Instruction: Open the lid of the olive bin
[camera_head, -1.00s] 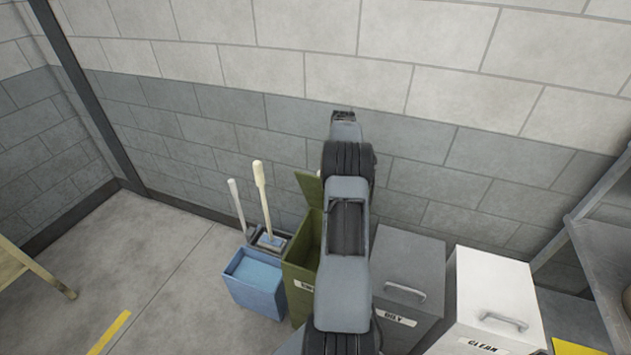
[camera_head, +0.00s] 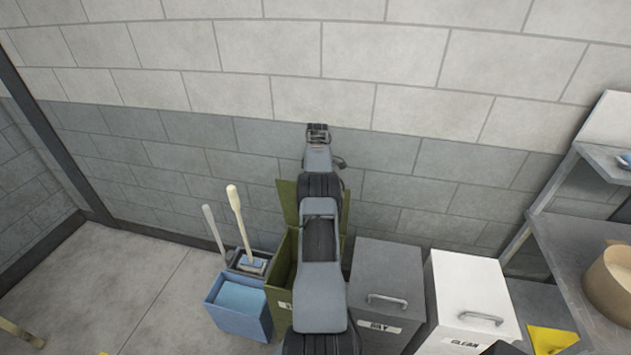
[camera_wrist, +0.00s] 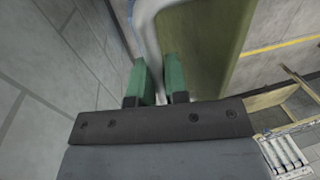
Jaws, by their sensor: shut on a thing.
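The olive bin (camera_head: 281,272) stands against the wall, partly hidden behind my arm in the head view. Its lid (camera_head: 287,203) is raised, standing roughly upright at the back of the bin, and the opening shows below it. In the wrist view the olive lid (camera_wrist: 205,45) is close, just beyond the fingers. My gripper (camera_wrist: 161,72) has its green fingers closed around the grey handle (camera_wrist: 150,28) beside the lid panel. In the head view the fingertips are hidden by my arm.
A grey bin (camera_head: 388,282) and a white bin (camera_head: 470,290) with closed lids stand to the right. A shelf (camera_head: 565,235) is at far right. Open floor lies left.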

